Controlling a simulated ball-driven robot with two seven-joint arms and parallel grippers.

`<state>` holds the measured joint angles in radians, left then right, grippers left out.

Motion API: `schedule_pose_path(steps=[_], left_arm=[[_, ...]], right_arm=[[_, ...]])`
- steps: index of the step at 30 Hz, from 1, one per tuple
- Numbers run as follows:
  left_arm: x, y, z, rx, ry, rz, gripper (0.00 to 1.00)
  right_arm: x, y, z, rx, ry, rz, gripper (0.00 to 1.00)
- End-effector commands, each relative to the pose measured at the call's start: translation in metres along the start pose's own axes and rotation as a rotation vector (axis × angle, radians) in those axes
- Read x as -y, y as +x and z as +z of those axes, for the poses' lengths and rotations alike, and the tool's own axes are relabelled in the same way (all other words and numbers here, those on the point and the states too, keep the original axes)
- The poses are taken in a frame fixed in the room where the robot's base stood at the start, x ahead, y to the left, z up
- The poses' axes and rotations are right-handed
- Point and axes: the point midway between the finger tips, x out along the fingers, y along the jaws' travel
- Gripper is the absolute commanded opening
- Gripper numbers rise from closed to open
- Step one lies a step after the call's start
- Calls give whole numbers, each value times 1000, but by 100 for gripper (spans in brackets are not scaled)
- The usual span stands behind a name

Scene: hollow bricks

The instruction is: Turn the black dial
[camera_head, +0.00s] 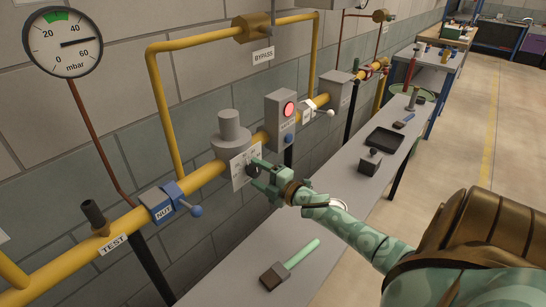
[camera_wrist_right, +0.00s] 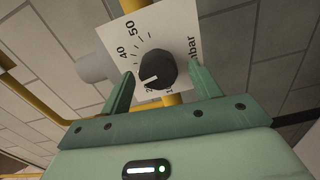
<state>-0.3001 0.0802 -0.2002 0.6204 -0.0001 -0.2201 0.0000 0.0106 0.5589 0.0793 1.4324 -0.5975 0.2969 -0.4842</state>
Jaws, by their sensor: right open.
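The black dial (camera_wrist_right: 158,69) is a round knob on a white scale plate (camera_wrist_right: 181,22) with numbers and "mbar". Its white mark points to the lower left in the wrist view, between the 40 and the lowest number; the scale there is partly hidden by a finger. In the head view the plate (camera_head: 238,172) sits on the yellow pipe below a grey cylinder, and the gripper covers much of the dial. My right gripper (camera_head: 257,174) is open, with one finger on each side of the dial; I cannot tell whether they touch it. My left gripper is not in view.
A blue valve (camera_head: 170,202) and a grey box with a red lamp (camera_head: 281,118) flank the dial. Below, a grey bench (camera_head: 225,268) bears a green-handled tool (camera_head: 290,264) and a black tray (camera_head: 385,141).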

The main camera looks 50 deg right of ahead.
Motion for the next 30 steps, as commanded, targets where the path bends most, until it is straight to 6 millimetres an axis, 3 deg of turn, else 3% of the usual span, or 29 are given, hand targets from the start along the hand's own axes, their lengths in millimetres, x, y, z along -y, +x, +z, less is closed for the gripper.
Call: schedule_pose_path(steps=[5,12,18,23,30], left_arm=[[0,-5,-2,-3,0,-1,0],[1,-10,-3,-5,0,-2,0],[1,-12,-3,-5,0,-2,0],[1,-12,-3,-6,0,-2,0],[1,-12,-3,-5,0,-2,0]], right_arm=[[0,-34,0,1,3,-3,62],[1,-101,0,1,2,-4,62],[1,-141,0,1,2,-3,62],[1,-156,0,0,1,-2,62],[0,-158,0,0,0,-1,62]])
